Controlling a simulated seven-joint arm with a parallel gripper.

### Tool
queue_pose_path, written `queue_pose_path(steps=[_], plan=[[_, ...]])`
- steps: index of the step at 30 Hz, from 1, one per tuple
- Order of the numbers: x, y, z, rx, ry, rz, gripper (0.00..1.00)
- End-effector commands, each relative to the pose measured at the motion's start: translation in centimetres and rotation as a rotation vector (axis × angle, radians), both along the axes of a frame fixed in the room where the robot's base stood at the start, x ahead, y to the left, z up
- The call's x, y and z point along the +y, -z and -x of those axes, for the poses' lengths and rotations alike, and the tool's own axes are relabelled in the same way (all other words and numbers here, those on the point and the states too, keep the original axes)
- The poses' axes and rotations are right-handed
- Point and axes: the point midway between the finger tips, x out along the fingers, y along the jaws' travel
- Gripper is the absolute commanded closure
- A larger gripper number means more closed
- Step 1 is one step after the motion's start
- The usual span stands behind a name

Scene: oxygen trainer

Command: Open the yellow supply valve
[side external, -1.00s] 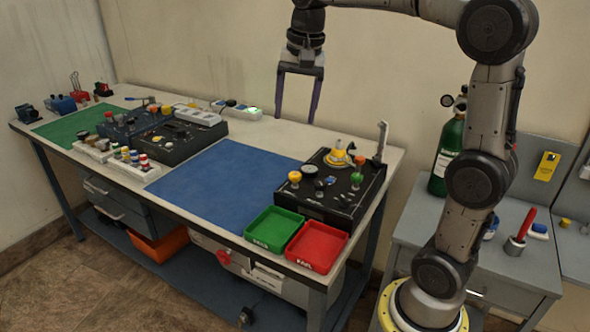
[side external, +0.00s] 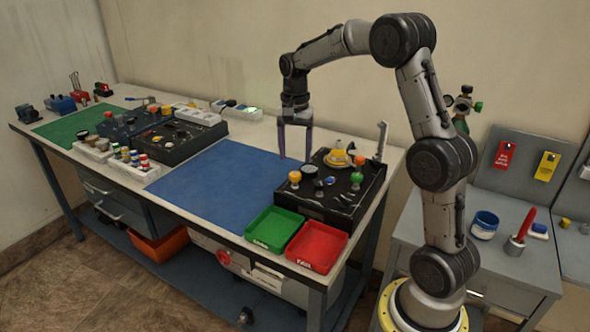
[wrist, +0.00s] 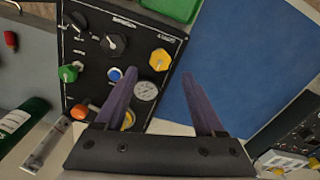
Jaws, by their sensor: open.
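The yellow supply valve (side external: 295,176) is a lobed yellow knob on the front left of the black trainer panel (side external: 318,204). In the wrist view, the yellow knob (wrist: 160,60) appears between and slightly beyond my fingertips. My gripper (side external: 295,157) is open and empty, pointing down behind the knob in the side view. In the wrist view my gripper (wrist: 158,74) shows its two purple fingers spread apart. I see no contact with the knob. The left finger partly covers the panel and a yellow part (wrist: 128,119) near the gauge (wrist: 146,90).
The panel also carries a green knob (side external: 356,177), an orange knob (side external: 359,160) and a yellow domed part (side external: 338,157). A tall metal post (side external: 381,140) stands at its back right. Green (side external: 272,230) and red (side external: 316,247) trays sit in front. The blue mat (side external: 215,190) is clear.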

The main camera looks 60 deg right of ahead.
Motion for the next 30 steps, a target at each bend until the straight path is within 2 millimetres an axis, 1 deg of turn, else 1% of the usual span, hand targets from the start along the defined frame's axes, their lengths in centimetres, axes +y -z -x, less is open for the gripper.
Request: queue_pose_path(steps=[1,3,6,9,14,22,26,27,29,30], plan=[[0.0,1.1,0.1,0.005,0.000,-0.002,0.29],[0.0,2.3,0.1,0.004,0.000,-0.002,0.29],[0.0,3.7,0.0,0.003,0.000,-0.001,0.29],[0.0,4.7,0.0,0.002,0.000,0.000,0.29],[0.0,5.4,0.0,0.000,0.000,0.000,0.29],[0.0,5.5,0.0,0.000,0.000,0.001,0.29],[0.0,5.5,0.0,0.000,0.000,0.001,0.52],[0.0,5.5,0.0,0.000,0.000,0.001,0.60],[0.0,5.4,0.0,0.000,0.000,0.001,0.70],[0.0,5.5,0.0,0.000,0.000,0.001,0.78]])
